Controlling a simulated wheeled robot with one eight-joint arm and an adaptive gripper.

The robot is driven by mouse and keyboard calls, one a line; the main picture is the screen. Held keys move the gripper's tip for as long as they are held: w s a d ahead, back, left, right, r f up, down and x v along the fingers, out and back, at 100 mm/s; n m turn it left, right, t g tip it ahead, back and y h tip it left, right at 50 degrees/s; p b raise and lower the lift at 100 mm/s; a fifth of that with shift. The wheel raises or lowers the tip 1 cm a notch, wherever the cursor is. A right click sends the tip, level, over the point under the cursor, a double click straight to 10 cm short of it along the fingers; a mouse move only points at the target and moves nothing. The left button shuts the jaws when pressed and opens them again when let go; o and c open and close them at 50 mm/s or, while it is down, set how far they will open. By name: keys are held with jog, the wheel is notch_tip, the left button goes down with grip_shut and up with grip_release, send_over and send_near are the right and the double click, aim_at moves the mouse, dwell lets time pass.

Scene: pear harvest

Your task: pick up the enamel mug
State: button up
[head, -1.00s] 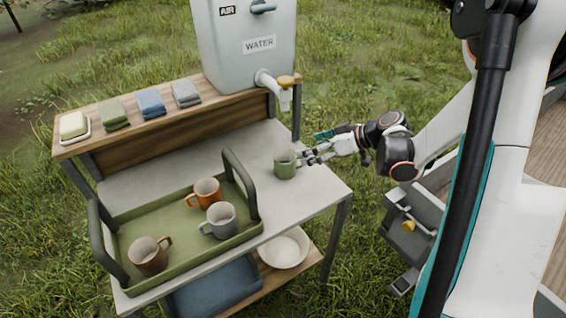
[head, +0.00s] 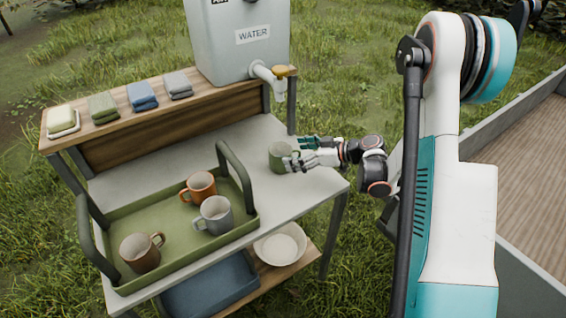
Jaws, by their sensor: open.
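A green mug (head: 277,158) stands upright on the light grey table, right of the tray. My gripper (head: 293,154) is open at the mug's right side, with its fingers spread around that side and hiding part of it. Whether the fingers touch the mug cannot be told. An orange mug (head: 202,187), a grey mug (head: 217,214) and a brown-grey mug (head: 140,254) stand in the green tray (head: 185,262). Which mug is enamel is not clear from the picture.
A water tank (head: 238,50) with a tap (head: 272,72) stands at the back. Soap and folded cloths (head: 142,96) lie on the wooden shelf (head: 125,138). A white bowl (head: 281,243) and a blue bin (head: 212,286) sit below. The tray's handle rises left of the green mug.

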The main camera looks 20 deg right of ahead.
aim_at(282, 153)
jog(key=shift+b+x, duration=1.2)
jog(key=shift+x, duration=1.65)
jog(key=shift+s+a+r, duration=0.1)
jog(key=shift+r, duration=0.1)
jog(key=c, duration=1.4)
jog(key=shift+r, duration=0.2)
jog(key=shift+c, duration=0.2)
notch_tip(282, 153, up, 9)
jog(key=p, duration=0.4)
jog(key=shift+r, duration=0.2)
